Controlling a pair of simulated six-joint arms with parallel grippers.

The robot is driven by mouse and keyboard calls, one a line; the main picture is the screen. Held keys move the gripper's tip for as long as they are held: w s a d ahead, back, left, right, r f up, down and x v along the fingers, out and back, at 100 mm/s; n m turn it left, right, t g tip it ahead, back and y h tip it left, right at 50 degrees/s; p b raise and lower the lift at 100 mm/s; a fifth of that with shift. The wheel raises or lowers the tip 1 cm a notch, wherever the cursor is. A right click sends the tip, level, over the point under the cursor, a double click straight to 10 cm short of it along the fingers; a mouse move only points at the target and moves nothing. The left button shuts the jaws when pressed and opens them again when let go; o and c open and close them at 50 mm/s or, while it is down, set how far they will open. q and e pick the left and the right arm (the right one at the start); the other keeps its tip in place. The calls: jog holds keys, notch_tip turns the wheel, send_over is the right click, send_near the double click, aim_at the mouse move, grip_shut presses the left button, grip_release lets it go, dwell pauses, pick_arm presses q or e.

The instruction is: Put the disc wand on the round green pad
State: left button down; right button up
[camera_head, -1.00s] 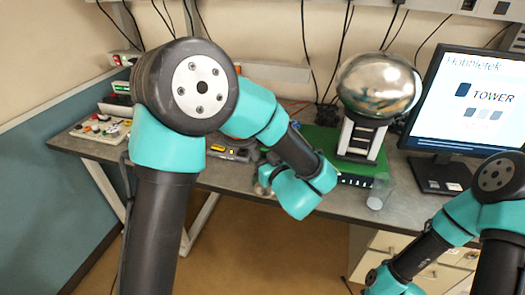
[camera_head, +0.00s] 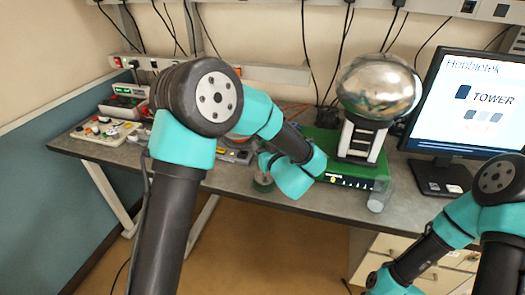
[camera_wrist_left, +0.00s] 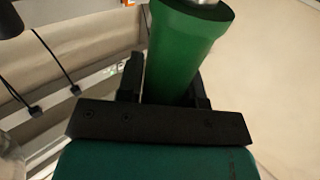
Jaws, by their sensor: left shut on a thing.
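My left gripper (camera_wrist_left: 168,78) is shut on the green handle of the disc wand (camera_wrist_left: 180,50) in the left wrist view. A bit of shiny metal shows at the handle's end, at the top edge. The rest of the wand is cut off there. In the head view, my left arm reaches over the table, and its wrist mostly hides the gripper and wand. A small round green thing, apparently the round green pad (camera_head: 263,185), shows just left of my left wrist near the table's front edge. I cannot tell whether the wand touches it. My right gripper is out of view.
A silver globe (camera_head: 379,86) on a striped column stands on a green box (camera_head: 350,181). A clear cup (camera_head: 378,196) is beside it, with a monitor (camera_head: 470,100) farther right. A board of small parts (camera_head: 105,131) lies at the left. The grey table (camera_head: 320,200) has bare front space.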

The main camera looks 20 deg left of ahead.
pick_arm(q)
jog(key=shift+f, duration=1.25)
jog(key=c, duration=0.8)
grip_release()
jog(key=shift+r, duration=0.15)
jog(key=shift+s+d, duration=0.1)
jog(key=shift+d, duration=0.05)
jog(key=v, duration=1.1)
jog(key=shift+s+d, duration=0.2)
jog(key=shift+s, duration=0.05)
